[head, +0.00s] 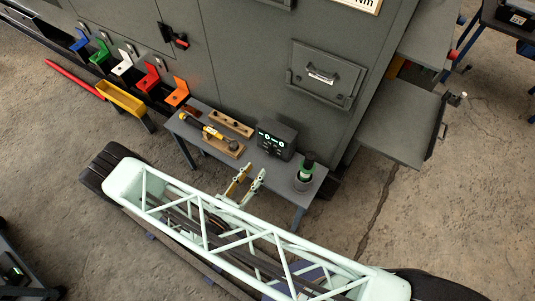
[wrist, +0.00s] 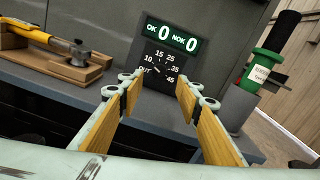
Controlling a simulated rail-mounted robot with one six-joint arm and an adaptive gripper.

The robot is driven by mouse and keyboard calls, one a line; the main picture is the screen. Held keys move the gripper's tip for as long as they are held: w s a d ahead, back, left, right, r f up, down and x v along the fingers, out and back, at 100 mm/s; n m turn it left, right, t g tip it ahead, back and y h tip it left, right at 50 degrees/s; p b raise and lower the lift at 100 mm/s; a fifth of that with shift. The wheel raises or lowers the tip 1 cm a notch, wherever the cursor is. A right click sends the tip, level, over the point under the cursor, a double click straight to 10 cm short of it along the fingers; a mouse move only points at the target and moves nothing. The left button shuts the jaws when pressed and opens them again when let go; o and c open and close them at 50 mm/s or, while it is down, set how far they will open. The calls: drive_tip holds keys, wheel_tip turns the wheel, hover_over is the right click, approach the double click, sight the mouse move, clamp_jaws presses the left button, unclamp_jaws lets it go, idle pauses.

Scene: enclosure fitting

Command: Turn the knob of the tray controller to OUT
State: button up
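The tray controller (head: 276,139) is a dark box near the back of the small grey table. In the wrist view the tray controller (wrist: 194,62) faces me, with green "OK 0" and "NOK 0" displays above a dial marked with several numbers and OUT at its lower left. The dial's knob (wrist: 160,66) is small and dark; where it points is too unclear to tell. My gripper (head: 253,173) is at the table's front edge, before the controller. In the wrist view its two fingers (wrist: 157,88) are spread, empty, and apart from the knob.
A yellow-handled tool (wrist: 50,40) lies in a wooden holder (wrist: 75,72) left of the controller. A green and black tool (wrist: 276,58) stands in a grey holder (wrist: 238,104) on the right. The grey cabinet (head: 250,60) rises behind the table (head: 190,131).

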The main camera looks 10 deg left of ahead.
sight(268, 152)
drive_tip(key=shift+b+x, duration=0.35)
drive_tip(key=shift+x, duration=5.05)
drive_tip(key=shift+c, duration=0.7)
drive_tip(key=c, duration=0.7)
